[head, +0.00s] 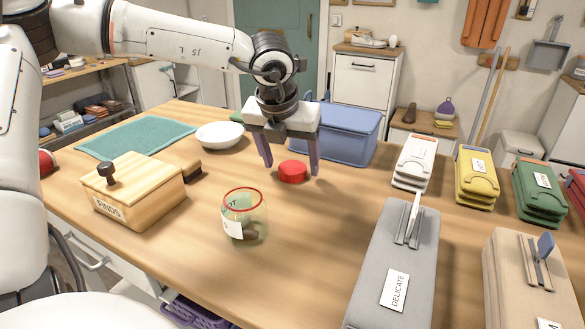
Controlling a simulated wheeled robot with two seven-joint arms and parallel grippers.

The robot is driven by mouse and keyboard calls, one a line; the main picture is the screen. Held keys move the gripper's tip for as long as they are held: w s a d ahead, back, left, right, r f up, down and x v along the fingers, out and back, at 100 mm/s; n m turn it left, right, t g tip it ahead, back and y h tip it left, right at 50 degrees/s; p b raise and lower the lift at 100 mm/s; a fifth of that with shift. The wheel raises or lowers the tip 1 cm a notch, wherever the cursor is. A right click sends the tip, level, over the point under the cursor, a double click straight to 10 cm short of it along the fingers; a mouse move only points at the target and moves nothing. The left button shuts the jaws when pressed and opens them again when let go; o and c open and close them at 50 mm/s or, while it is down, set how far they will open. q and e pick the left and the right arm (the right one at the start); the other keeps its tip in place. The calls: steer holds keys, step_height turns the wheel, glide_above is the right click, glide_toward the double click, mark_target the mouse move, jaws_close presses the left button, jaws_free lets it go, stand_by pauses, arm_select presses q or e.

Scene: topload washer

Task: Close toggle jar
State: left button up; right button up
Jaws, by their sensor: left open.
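A glass jar (252,228) with a red rim and a white label stands upright on the wooden table, near its front middle. Its top is uncovered and something dark lies inside. A round red lid (292,171) lies flat on the table behind and to the right of the jar, apart from it. My left gripper (291,168) points down with its purple fingers apart, one to each side of the lid in the picture. Nothing is held in it. How high the fingertips are above the table is hard to tell. My right gripper is not in view.
A wooden box with a dark knob (135,193) stands left of the jar, by a dark brush. A white bowl (220,134) and blue bin (345,135) stand behind. A grey DELICATE container (395,265) stands right. The table around the jar is clear.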

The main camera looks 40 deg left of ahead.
mark_target(291, 170)
arm_select(q)
steer(key=shift+w+a+f, duration=0.1)
steer(key=shift+w+f, duration=0.1)
steer(key=shift+f, duration=0.35)
steer(key=c, duration=1.2)
steer(key=shift+c, duration=0.2)
step_height(291, 170, up, 18)
steer(key=p, duration=0.1)
